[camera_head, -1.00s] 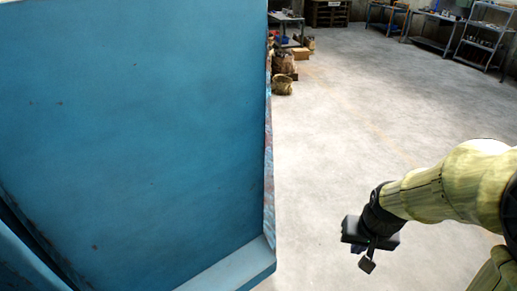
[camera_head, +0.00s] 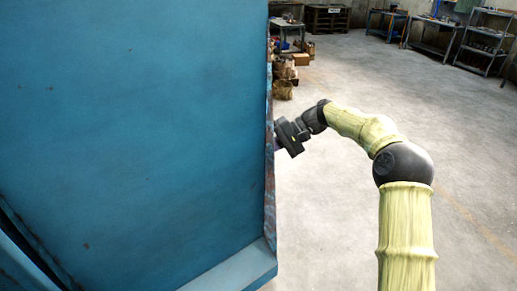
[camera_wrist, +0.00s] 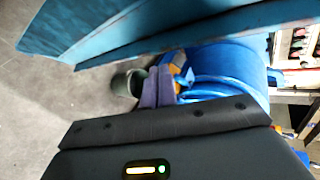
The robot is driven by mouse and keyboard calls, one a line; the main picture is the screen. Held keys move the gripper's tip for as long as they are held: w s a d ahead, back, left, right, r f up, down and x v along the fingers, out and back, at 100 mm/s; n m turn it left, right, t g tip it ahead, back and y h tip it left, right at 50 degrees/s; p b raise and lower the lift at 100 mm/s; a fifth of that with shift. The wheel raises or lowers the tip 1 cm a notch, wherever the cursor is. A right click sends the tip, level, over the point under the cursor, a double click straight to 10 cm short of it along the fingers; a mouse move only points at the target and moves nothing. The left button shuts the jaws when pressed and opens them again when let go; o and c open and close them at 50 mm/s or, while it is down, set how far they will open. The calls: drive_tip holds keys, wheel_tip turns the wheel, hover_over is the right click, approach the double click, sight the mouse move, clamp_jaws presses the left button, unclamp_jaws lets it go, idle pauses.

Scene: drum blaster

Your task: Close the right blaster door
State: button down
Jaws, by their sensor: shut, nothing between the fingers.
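The blaster door is a large blue panel (camera_head: 140,120) that fills the left half of the head view, with a worn, rusty right edge. It stands open toward me. My gripper (camera_head: 288,137) is at the door's right edge, at mid height. Its body is dark and its fingertips are hidden or too small to make out; it holds nothing visible. I cannot tell whether it touches the door. In the wrist view, a blue panel, probably the door (camera_wrist: 150,32), runs slantwise across the top, above the dark gripper housing.
Workbenches (camera_head: 432,38) and a shelf rack (camera_head: 486,42) stand far back right. Sacks and boxes (camera_head: 284,75) lie beyond the door edge. The floor at right is clear.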

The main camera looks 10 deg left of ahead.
drive_tip(key=w+d+r+n+g+y+b, duration=0.1)
drive_tip(key=w+d+r+n+g+y, duration=0.2)
drive_tip(key=w+d+y, duration=0.1)
drive_tip(key=shift+w+d+r+g+y, duration=0.25)
drive_tip(key=shift+w+r+g+y, duration=0.15)
drive_tip(key=shift+w, duration=0.05)
drive_tip(key=s+a, duration=0.5)
drive_tip(key=s, duration=0.2)
drive_tip(key=shift+s+a, duration=0.2)
drive_tip(key=shift+s, duration=0.2)
idle(0.5)
drive_tip(key=shift+w, duration=0.1)
